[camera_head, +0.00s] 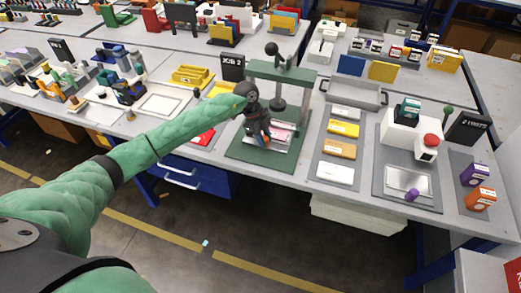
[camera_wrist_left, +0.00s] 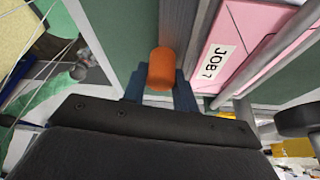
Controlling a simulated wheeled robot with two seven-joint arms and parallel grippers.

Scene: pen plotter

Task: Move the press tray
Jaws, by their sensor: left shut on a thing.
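The press (camera_head: 284,75) is a green frame with a dark ball-topped lever, standing on a green base on the bench. Its tray (camera_head: 288,137) sits low in the frame with a pink block on it. In the left wrist view the pink block (camera_wrist_left: 262,40) carries a "JOB 7" label, with grey rails beside it. My left gripper (camera_head: 265,137) is at the left side of the tray. It is shut on an orange knob (camera_wrist_left: 161,70), which shows between its blue fingers. How the knob joins the tray is partly hidden. My right gripper is not in view.
Right of the press is a grey board (camera_head: 338,125) with several coloured blocks, below a grey bin (camera_head: 355,94). A "JOB 2" sign (camera_head: 232,67) stands behind my left gripper. The bench's front edge is close.

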